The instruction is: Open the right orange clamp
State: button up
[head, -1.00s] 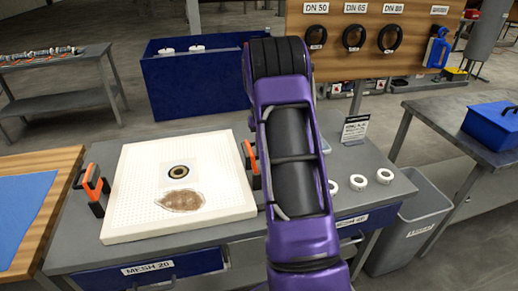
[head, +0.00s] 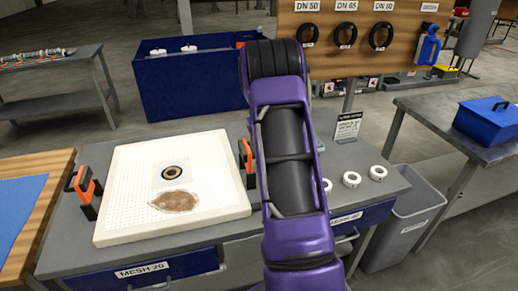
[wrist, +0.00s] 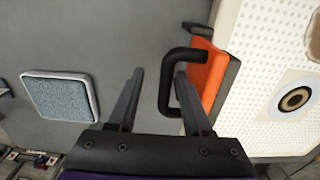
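The right orange clamp (head: 245,158) stands at the right edge of the white perforated plate (head: 120,220). It is partly hidden beside my purple arm in the head view. In the wrist view, the orange clamp body (wrist: 206,72) lies along the plate's edge, with a black loop handle (wrist: 167,88) reaching toward my gripper (wrist: 157,73). My gripper is open. The handle's outer bar shows between the two fingers, nearer the right one, which overlaps the handle's loop. I cannot tell whether they touch. The left orange clamp (head: 86,186) stands at the plate's left edge.
A grey pad in a light frame (wrist: 60,95) lies on the grey bench left of my gripper. White rings (head: 351,179) and a small sign (head: 348,126) are on the bench's right side. A grey bin (head: 405,225) stands right of the bench.

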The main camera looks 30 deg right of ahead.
jog(key=shift+a+r, duration=0.1)
jog(key=shift+r+p, duration=0.7)
jog(key=shift+r, duration=3.3)
